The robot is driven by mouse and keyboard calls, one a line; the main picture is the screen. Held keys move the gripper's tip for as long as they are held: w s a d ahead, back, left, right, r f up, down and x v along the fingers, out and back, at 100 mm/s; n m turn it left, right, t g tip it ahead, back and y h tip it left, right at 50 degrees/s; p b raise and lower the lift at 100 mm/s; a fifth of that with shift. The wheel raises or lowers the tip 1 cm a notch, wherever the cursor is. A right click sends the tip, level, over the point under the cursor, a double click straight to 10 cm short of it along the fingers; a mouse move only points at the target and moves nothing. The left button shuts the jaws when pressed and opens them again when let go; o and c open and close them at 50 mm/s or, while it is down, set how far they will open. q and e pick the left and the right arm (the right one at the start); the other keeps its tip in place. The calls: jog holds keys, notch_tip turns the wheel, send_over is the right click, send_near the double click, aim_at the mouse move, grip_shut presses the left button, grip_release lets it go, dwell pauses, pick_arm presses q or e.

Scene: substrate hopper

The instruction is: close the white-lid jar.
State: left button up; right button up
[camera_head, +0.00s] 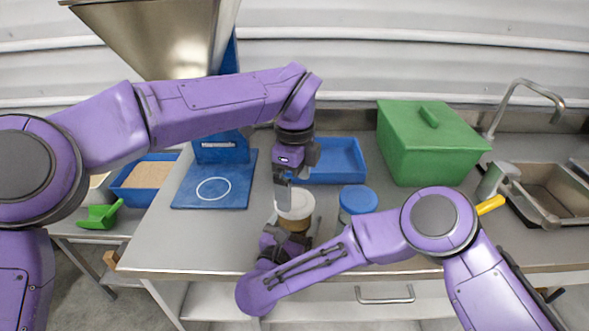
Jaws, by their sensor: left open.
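The white-lid jar (293,225) stands on the steel counter with brown contents in its body. Its white lid (298,206) sits at the top of the jar; I cannot tell whether it is seated or loose. My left gripper (283,196) points down from above, open, with its fingers at the left and back part of the lid. My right gripper (290,236) is low at the near side of the jar, with dark fingers beside its body. The jar and my own arm hide whether those fingers press on it.
A blue-lidded jar (357,200) stands close on the right. A blue tray (338,160) lies behind, and a green box (430,145) stands back right, near the sink (552,190). A blue board with a white circle (213,192) lies left, under the hopper (165,40).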

aim_at(295, 200)
pick_arm(q)
jog(key=shift+f, duration=2.2)
jog(key=c, duration=0.9)
jog(key=m, duration=0.4)
jog(key=shift+m, duration=0.4)
jog(key=m, duration=1.5)
jog(key=shift+m, duration=0.4)
jog(key=m, duration=0.7)
jog(key=o, duration=0.9)
